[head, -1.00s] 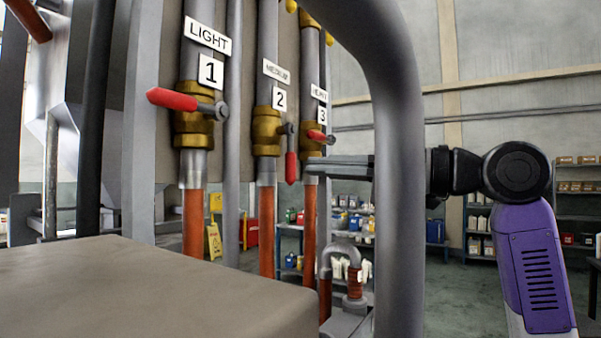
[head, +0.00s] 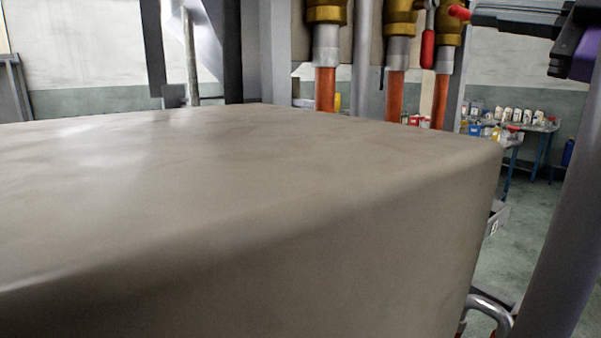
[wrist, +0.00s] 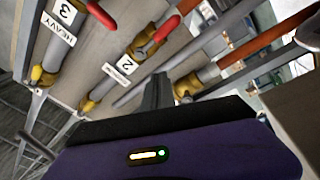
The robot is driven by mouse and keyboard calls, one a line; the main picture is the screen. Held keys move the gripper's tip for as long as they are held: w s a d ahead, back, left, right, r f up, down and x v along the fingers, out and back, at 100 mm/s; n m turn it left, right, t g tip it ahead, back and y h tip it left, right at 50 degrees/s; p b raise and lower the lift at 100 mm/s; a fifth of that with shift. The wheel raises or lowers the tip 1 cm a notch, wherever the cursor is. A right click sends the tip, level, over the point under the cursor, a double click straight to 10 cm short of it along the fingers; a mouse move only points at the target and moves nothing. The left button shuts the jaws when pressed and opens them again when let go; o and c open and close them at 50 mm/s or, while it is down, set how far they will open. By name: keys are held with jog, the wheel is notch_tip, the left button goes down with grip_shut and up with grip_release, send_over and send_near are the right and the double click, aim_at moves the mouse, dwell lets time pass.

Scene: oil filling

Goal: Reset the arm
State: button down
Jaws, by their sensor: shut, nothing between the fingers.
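My gripper (head: 476,17) is at the top right of the head view, its fingers pointing left close to the third valve. It looks shut and empty. Whether it touches the red handle (head: 458,12) there cannot be told. In the wrist view the dark fingers (wrist: 157,92) rise from my purple wrist, with nothing between them. Valve 2 (head: 398,28) has its red handle (head: 428,46) hanging down. Valve 1 (head: 327,12) is cut off by the top edge. The wrist view shows the label plates "3 HEAVY" (wrist: 62,14) and "2" (wrist: 124,66).
A large grey-brown block (head: 240,200) fills the foreground. A grey post (head: 572,235) stands at the right, with a curved pipe (head: 490,308) beside it. Orange pipes (head: 397,92) run below the valves. Behind are a table with bottles (head: 510,120) and open floor (head: 530,215).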

jog(key=w+d+f+m+t+h, duration=0.1)
jog(key=d+f+m+t+h, duration=0.75)
jog(key=m, duration=0.55)
jog(key=s+f+m+g+h+p, duration=0.1)
jog(key=s+f+m+h, duration=0.25)
jog(key=f, duration=0.65)
jog(key=s+f+m+h, duration=0.2)
jog(key=f+m+h, duration=0.3)
jog(key=f, duration=0.5)
jog(key=s+a+f+m+g, duration=0.1)
jog(key=s+a+f, duration=0.3)
jog(key=s+f, duration=0.35)
jog(key=s+a+f+g, duration=0.25)
jog(key=s+f, duration=0.35)
jog(key=f, duration=0.3)
jog(key=s+a+f+n+g+y, duration=0.1)
jog(key=s+a+f, duration=0.2)
jog(key=s, duration=0.4)
jog(key=s+a+f+n+g+y+p, duration=0.1)
jog(key=s+f, duration=0.3)
jog(key=s, duration=0.4)
jog(key=s+a+f+n+g+y+p, duration=0.1)
jog(key=s+a+f+n+g+y, duration=0.1)
jog(key=s, duration=0.5)
notch_tip(320, 180, down, 2)
jog(key=a+g, duration=0.1)
jog(key=a, duration=0.1)
jog(key=shift+s+a+y, duration=0.2)
jog(key=shift+a+y, duration=0.1)
jog(key=shift+y, duration=0.1)
